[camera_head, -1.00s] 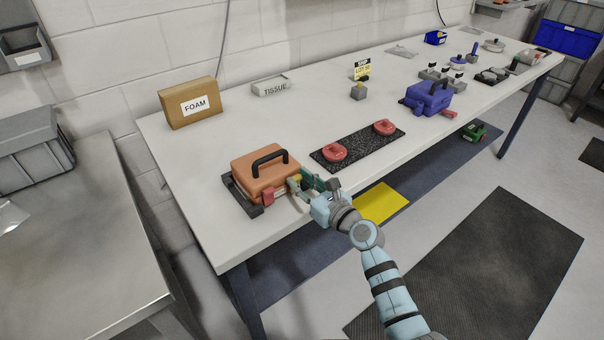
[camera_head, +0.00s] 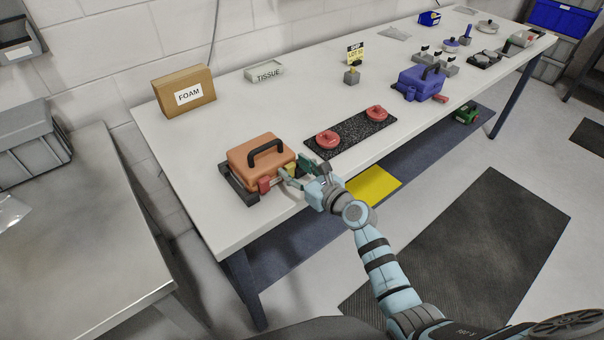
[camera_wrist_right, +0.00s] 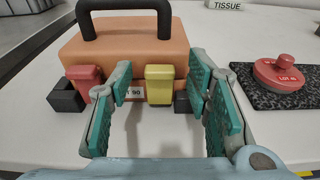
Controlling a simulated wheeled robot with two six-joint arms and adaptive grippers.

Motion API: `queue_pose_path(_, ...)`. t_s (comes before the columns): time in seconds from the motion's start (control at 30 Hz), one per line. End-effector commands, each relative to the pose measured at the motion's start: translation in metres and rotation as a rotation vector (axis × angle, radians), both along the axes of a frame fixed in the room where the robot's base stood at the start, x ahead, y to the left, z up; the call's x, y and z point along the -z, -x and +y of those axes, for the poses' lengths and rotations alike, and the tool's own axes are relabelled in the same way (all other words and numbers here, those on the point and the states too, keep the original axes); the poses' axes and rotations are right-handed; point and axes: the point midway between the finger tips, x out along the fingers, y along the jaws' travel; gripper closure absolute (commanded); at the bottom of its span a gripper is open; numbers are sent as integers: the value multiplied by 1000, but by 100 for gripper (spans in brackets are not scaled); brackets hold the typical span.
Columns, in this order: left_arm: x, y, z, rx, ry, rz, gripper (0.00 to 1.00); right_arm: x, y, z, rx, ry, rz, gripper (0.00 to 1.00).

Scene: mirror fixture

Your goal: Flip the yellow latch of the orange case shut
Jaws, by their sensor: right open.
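The orange case (camera_head: 256,155) with a black handle sits in a dark holder (camera_head: 237,187) near the table's front left edge. In the right wrist view the orange case (camera_wrist_right: 135,48) has its front towards me. The yellow latch (camera_wrist_right: 160,84) is on the right of that front, and a red latch (camera_wrist_right: 84,78) is on the left. My right gripper (camera_head: 290,176) is at the case's front; in the wrist view its open fingers (camera_wrist_right: 160,95) stand either side of the yellow latch, with nothing held. Contact with the latch cannot be told. My left gripper is not in view.
A black speckled mat (camera_head: 350,134) with two red round objects lies right of the case. A blue case (camera_head: 420,82) stands further right.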

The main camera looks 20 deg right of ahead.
Motion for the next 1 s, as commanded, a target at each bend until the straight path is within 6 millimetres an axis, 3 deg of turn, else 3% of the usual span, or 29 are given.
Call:
queue_pose_path(0.43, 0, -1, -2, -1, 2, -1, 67, -15, 96, -38, -1, 6, 3, 55)
queue_pose_path(0.57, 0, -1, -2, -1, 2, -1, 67, -18, 106, -41, -2, 3, 2, 55)
queue_pose_path(1.0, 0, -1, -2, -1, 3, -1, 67, -18, 106, -41, -1, -1, 3, 55)
